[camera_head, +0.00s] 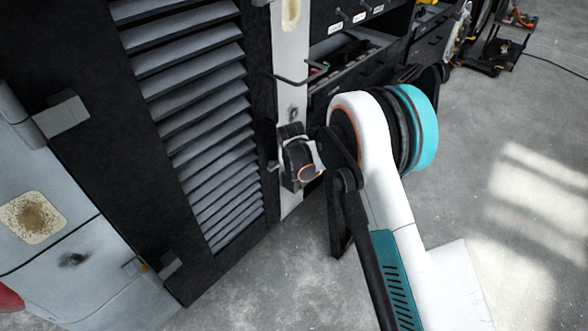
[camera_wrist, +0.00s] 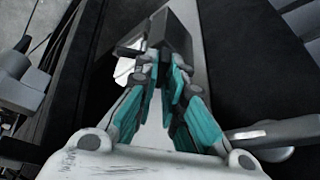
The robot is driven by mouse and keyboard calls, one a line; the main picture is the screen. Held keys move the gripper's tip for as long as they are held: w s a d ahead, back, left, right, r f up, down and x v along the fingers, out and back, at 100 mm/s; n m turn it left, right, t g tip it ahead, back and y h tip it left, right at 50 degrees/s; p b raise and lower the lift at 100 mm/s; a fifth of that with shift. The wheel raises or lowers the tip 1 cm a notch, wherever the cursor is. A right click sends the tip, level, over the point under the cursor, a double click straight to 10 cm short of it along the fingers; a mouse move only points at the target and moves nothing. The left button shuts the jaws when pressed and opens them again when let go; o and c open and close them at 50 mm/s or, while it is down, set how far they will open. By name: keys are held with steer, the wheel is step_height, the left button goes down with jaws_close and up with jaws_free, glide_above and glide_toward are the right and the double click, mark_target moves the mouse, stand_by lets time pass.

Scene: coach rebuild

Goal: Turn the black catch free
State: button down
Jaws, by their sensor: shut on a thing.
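The black catch (camera_wrist: 178,32) shows as a dark block at the top centre of the wrist view, against the pale post. My gripper (camera_wrist: 172,62) has its teal-padded fingers closed on the near part of the catch. The fingers hide that part, so the catch's exact angle is hard to tell. In the head view my wrist is up against the pale post beside the louvred door (camera_head: 215,130). There my arm hides the fingertips and most of the catch.
A thin bent bar handle (camera_head: 290,82) sticks out from the post above my wrist. A drawer cabinet (camera_head: 350,65) stands close behind my arm. A pale panel with hinges (camera_head: 75,240) is at the left. The floor (camera_head: 500,130) to the right is open.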

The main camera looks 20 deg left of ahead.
stand_by(0.4)
steer(key=c, duration=1.7)
jaws_free()
steer(key=shift+r, duration=0.15)
steer(key=v, duration=1.1)
steer(key=shift+s+r, duration=0.25)
steer(key=shift+r, duration=0.05)
